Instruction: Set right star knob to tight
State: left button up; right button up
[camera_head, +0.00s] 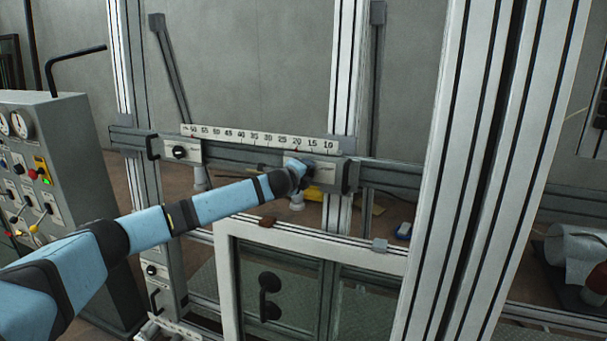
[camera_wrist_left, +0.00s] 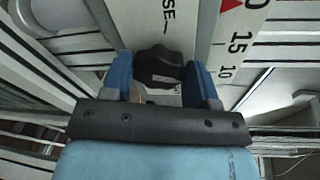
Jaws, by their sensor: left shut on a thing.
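My left arm reaches in from the left in the head view, with its gripper (camera_head: 297,166) at the right block (camera_head: 325,171) on the horizontal rail. In the left wrist view the black right star knob (camera_wrist_left: 160,72) sits between the two blue fingers of my left gripper (camera_wrist_left: 160,80), which is shut on it. A white plate behind the knob carries lettering ending in "SE" with a line. The tight marking cannot be made out. In the head view my gripper mostly hides the knob. My right gripper is not in view.
A numbered scale (camera_head: 260,138) runs along the rail above the blocks. The left block carries another black knob (camera_head: 179,152). A black handle (camera_head: 350,177) is at the right block's end. A thick aluminium upright (camera_head: 470,170) stands to the right, and a control cabinet (camera_head: 60,140) at left.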

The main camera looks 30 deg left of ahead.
pick_arm(q)
jog(key=m+y, duration=0.1)
jog(key=m, duration=0.4)
jog(key=m+y, duration=0.1)
jog(key=m, duration=0.4)
jog(key=shift+d+g, duration=0.2)
jog(key=shift+g, duration=0.2)
dwell(0.4)
jog(key=o, duration=0.9)
jog(key=shift+b+v, duration=1.4)
jog(key=shift+v, duration=5.5)
